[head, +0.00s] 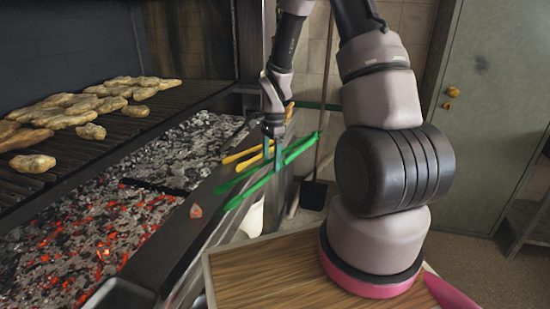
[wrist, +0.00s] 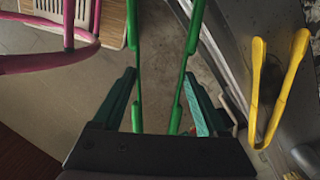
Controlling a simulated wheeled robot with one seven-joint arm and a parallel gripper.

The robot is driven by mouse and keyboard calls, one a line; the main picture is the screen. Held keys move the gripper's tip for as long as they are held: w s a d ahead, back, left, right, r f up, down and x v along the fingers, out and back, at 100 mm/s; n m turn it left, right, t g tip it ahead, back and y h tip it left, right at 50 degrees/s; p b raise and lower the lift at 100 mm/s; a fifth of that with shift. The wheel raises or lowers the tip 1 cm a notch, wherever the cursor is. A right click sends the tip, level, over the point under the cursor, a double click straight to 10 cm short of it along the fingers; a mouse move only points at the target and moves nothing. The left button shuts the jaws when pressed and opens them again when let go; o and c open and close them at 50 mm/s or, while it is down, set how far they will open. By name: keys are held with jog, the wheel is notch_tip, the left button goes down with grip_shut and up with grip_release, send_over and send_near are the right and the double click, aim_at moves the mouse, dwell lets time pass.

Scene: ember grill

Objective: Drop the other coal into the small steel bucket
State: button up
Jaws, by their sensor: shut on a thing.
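My gripper (head: 272,128) is shut on the green tongs (head: 250,188), above the grill's front edge. In the wrist view the two green arms of the tongs (wrist: 138,70) run between my teal fingers (wrist: 162,95). The tong arms stand apart, and I see no coal between them. A small reddish piece (head: 196,211), perhaps a coal, shows on the dark front rail. Glowing coals (head: 75,240) lie in the grill bed. A pale, partly hidden object (head: 252,220) sits low behind the tongs; I cannot tell whether it is the small steel bucket.
Yellow tongs (head: 243,157) are beside the green ones, also in the wrist view (wrist: 275,90). Food pieces (head: 65,110) lie on the grate. A wooden board (head: 270,275) is in front. A shovel (head: 313,193) stands behind.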

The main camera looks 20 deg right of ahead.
jog(key=shift+a, duration=0.1)
jog(key=s+a+f+m, duration=0.1)
jog(key=s+a, duration=0.4)
jog(key=a, duration=0.2)
jog(key=shift+s+a+f+t, duration=0.15)
jog(key=shift+a+f+t, duration=0.15)
jog(key=shift+t, duration=0.1)
dwell(0.5)
jog(key=shift+s+a, duration=0.15)
jog(key=shift+a, duration=0.05)
